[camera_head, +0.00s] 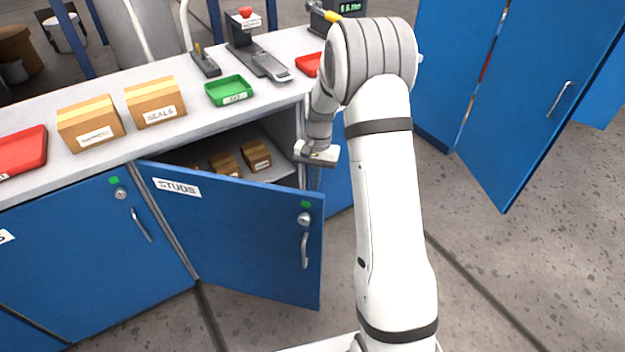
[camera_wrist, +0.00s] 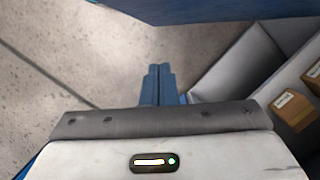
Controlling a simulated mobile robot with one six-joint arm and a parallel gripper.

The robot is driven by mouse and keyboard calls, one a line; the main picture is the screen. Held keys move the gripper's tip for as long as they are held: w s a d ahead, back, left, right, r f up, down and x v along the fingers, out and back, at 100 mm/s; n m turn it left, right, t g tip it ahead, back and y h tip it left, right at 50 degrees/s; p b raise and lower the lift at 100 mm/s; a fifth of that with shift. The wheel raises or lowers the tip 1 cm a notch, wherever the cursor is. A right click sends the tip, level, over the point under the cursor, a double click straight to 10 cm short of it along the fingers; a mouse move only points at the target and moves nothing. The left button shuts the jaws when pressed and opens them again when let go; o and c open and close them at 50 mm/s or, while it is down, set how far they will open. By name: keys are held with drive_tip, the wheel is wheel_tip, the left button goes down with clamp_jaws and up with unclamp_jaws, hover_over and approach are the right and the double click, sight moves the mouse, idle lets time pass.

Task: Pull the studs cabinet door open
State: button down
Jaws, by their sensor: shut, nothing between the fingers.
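The blue cabinet door labelled STUDS (camera_head: 245,235) stands partly open in the head view, hinged at its left, with its handle (camera_head: 305,250) and a round lock near the free right edge. My gripper (camera_head: 314,180) is shut and empty, pointing down by the door's free top corner, on the inner side in the gap between door and cabinet. Its lower fingertips are hidden behind the door. In the wrist view the shut fingers (camera_wrist: 158,84) point at the floor. The door (camera_wrist: 210,8) crosses the top there, and touching cannot be told.
Small boxes (camera_head: 256,155) sit on the shelf inside the cabinet. The worktop (camera_head: 185,125) above holds cartons, a green tray (camera_head: 229,90) and red trays. A tall blue cabinet with an open door (camera_head: 535,95) stands right. The floor before the door is clear.

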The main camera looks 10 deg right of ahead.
sight(310, 209)
drive_tip(key=shift+s+a+f, duration=0.4)
drive_tip(key=shift+s+f, duration=0.4)
drive_tip(key=shift+f, duration=0.25)
drive_tip(key=shift+s+a+f, duration=0.45)
drive_tip(key=shift+s+f, duration=0.4)
drive_tip(key=shift+f, duration=0.15)
drive_tip(key=shift+s+a+f, duration=0.4)
drive_tip(key=shift+s+f, duration=0.4)
drive_tip(key=shift+f, duration=0.25)
